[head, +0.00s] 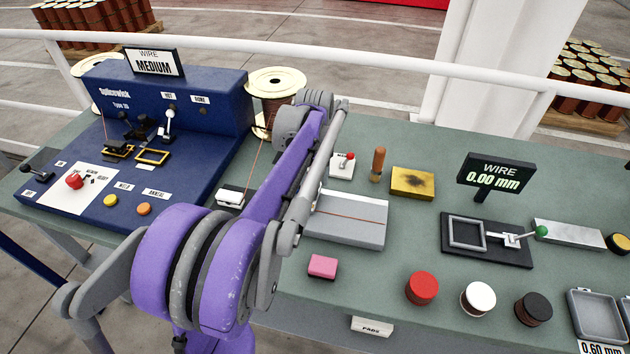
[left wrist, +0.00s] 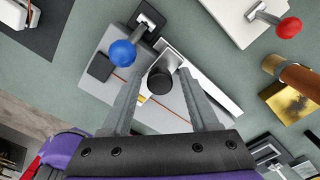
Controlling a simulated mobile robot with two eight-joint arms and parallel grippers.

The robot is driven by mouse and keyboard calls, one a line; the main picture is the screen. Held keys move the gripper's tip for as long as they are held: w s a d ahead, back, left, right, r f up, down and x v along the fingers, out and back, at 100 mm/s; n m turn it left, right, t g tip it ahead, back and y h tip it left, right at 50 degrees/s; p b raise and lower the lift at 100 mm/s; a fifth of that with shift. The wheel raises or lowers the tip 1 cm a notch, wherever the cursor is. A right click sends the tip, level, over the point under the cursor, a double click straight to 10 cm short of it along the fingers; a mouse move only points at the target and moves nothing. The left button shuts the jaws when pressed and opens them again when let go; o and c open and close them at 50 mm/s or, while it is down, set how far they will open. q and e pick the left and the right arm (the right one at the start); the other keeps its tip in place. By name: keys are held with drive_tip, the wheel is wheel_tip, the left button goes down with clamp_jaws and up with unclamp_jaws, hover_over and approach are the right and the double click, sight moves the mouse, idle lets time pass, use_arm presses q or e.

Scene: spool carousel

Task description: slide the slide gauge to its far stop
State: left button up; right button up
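In the left wrist view a bright metal slide with a short black knob (left wrist: 160,81) lies on a grey block (left wrist: 105,71); I take this to be the slide gauge. My left gripper (left wrist: 162,76) is open, its two fingers on either side of the knob with gaps visible. How far the fingers reach down beside the knob is not clear. In the head view the grey block (head: 346,222) shows with a wire across it, but my purple left arm hides the knob and the left gripper. My right gripper is in neither view.
A blue ball lever (left wrist: 123,52) stands close beside the knob. A red-knobbed switch (head: 342,166), a brown-handled tool (head: 378,163) and a yellow block (head: 412,183) are behind the grey block. A pink block (head: 322,266) lies in front. The blue machine (head: 172,100) stands left.

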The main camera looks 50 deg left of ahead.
sight(314, 182)
use_arm(q)
drive_tip(key=shift+r, duration=0.1)
wheel_tip(314, 182, up, 11)
drive_tip(key=shift+p, duration=0.4)
drive_tip(key=shift+f, duration=0.25)
idle(0.5)
